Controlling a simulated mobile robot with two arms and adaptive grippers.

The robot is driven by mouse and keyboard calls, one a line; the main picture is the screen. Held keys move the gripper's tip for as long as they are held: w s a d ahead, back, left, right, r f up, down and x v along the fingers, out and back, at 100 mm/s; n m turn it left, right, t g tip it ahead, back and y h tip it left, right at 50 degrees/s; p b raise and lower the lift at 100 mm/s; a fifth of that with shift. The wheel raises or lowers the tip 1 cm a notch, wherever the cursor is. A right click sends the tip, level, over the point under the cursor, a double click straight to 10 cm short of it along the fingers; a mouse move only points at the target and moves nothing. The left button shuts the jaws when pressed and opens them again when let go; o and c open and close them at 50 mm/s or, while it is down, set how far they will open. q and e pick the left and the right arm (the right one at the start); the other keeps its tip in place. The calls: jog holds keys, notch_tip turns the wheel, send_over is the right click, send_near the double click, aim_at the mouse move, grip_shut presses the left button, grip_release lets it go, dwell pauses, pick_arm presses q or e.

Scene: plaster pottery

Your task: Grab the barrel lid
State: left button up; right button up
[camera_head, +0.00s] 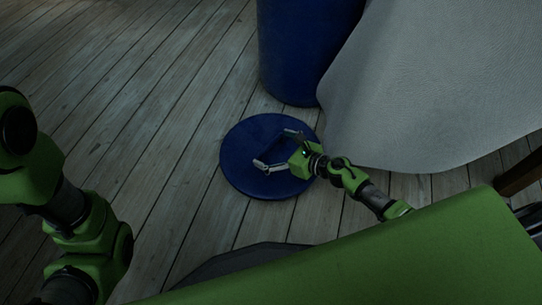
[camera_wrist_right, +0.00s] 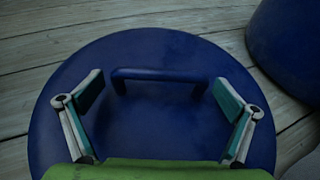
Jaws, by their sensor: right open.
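The barrel lid (camera_head: 240,169) is a round blue disc lying flat on the plank floor. It fills much of the right wrist view (camera_wrist_right: 150,120), where its raised blue handle (camera_wrist_right: 160,75) runs across beyond my fingers. My right gripper (camera_head: 274,148) is over the lid with its fingers spread wide. In the right wrist view the open fingers (camera_wrist_right: 158,92) are to either side of the handle, and nothing is between them but lid and handle. I cannot tell whether the fingertips touch the lid. My left arm shows at the left of the head view, but its gripper is not seen.
A blue barrel (camera_head: 308,50) stands on the floor just behind the lid. A pale draped cloth (camera_head: 430,90) hangs to the right, close to the lid and my right arm. The plank floor (camera_head: 120,90) to the left is clear.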

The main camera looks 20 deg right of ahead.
jog(key=shift+w+a+f, duration=0.15)
jog(key=shift+w+a, duration=0.05)
jog(key=shift+w, duration=0.1)
jog(key=c, duration=1.4)
jog(key=shift+c, duration=0.6)
jog(key=shift+r, duration=0.2)
